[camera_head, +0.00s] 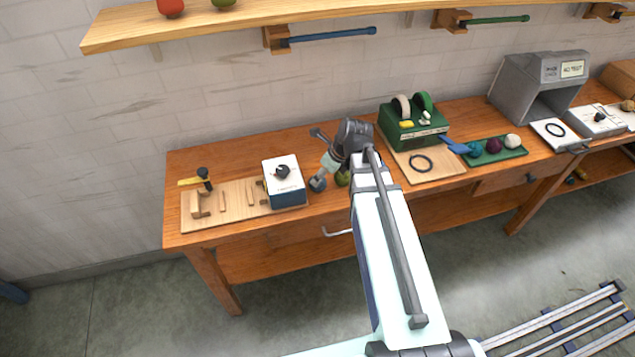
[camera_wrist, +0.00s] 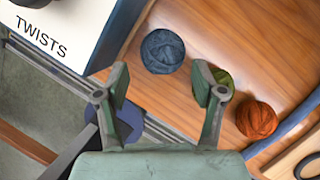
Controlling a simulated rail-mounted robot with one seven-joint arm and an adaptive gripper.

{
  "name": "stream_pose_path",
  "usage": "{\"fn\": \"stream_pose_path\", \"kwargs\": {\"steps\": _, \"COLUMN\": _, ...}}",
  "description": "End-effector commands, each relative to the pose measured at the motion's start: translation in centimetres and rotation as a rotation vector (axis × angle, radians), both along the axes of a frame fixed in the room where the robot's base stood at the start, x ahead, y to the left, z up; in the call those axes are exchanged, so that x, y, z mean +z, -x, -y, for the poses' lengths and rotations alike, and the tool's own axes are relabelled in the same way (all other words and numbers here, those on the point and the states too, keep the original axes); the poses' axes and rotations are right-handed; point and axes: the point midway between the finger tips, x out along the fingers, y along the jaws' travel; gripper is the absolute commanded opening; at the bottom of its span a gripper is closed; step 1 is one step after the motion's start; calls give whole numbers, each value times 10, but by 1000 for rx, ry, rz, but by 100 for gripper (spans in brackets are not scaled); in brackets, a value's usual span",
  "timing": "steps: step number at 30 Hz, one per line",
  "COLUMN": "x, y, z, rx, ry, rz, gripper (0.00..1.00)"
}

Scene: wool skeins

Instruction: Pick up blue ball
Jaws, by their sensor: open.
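A blue wool ball (camera_wrist: 162,51) lies on the wooden bench, fully visible ahead of my gripper in the wrist view. It also shows in the head view (camera_head: 318,185), just below my wrist. My gripper (camera_wrist: 160,80) is open and empty, its fingers spread on either side below the ball in the picture and not touching it. A green ball (camera_wrist: 224,80) is partly hidden behind the right finger, and an orange ball (camera_wrist: 256,119) lies further right. In the head view, part of the green ball (camera_head: 342,180) shows beside my arm.
A white and blue box (camera_wrist: 70,25) marked TWISTS stands left of the blue ball. The bench's front edge runs close by. A green mat (camera_head: 515,152) with teal, purple and white balls lies to the right. A green machine (camera_head: 405,133) stands behind my arm.

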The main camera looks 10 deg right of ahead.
Motion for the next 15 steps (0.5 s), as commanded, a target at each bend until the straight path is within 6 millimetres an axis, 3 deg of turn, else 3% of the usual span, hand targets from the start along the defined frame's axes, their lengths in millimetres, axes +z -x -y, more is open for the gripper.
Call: {"fn": "stream_pose_path", "kwargs": {"steps": 15, "x": -41, "y": -15, "z": -12, "rx": 1, "ry": 0, "rz": -1, "gripper": 69}}
